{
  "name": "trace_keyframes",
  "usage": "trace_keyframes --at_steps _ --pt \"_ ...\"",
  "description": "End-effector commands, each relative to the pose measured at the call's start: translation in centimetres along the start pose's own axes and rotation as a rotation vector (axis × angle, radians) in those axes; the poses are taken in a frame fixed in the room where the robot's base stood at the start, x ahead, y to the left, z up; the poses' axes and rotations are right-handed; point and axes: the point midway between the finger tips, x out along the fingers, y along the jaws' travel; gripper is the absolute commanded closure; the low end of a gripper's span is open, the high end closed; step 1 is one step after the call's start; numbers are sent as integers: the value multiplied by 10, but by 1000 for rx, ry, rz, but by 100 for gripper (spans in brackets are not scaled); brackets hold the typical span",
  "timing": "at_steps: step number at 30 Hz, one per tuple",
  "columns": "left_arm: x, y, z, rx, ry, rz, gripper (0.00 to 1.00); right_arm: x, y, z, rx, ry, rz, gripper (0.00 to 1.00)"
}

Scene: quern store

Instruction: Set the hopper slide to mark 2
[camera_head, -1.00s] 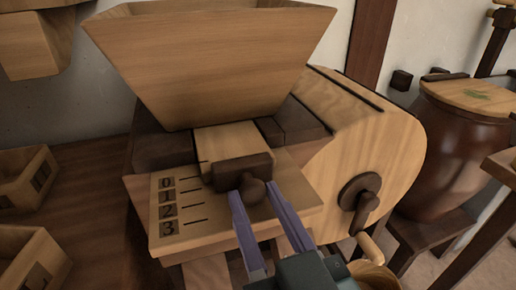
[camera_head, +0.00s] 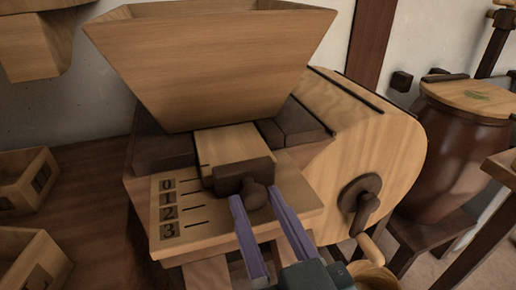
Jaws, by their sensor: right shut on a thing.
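The hopper slide (camera_head: 230,143) is a pale wooden board sticking out from under the hopper (camera_head: 210,62). Its front is a dark bar (camera_head: 228,178) with a round dark knob (camera_head: 254,195). Left of it, a pale scale plate (camera_head: 165,247) carries marks 0, 1, 2 and 3 from top to bottom. The dark bar's left end is roughly level with marks 0 and 1; the exact setting is hard to read. My right gripper (camera_head: 256,197) reaches up from below, its two purple fingers shut on the knob. My left gripper is not in view.
The mill's rounded wooden housing (camera_head: 367,143) with a dark crank (camera_head: 362,198) is right of the slide. A dark barrel (camera_head: 455,150) with a pale lid stands farther right. Open wooden boxes (camera_head: 35,258) lie at the left. The wooden surface between boxes and mill is bare.

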Motion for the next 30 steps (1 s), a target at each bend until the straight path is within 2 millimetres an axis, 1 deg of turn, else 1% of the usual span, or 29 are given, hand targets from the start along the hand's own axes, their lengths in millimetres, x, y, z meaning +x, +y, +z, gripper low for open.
trace_keyframes --at_steps 1,3,7,10,17,18,25,30 --pt "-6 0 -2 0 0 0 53 -10 1 -2 -2 -4 1 100" --pt "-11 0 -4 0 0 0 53 -23 0 -2 -3 -5 1 100" --pt "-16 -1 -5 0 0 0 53 -41 0 -1 -2 -3 0 100" --pt "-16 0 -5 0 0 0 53 -45 0 -1 0 -1 -1 100" --pt "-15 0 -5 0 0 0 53 -45 0 0 1 0 -1 100" --pt "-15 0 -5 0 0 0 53 -45 0 0 1 0 -1 56" --pt "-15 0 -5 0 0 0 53 -44 0 0 1 0 -1 30" --pt "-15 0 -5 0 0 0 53 -44 0 -1 1 1 -1 30"
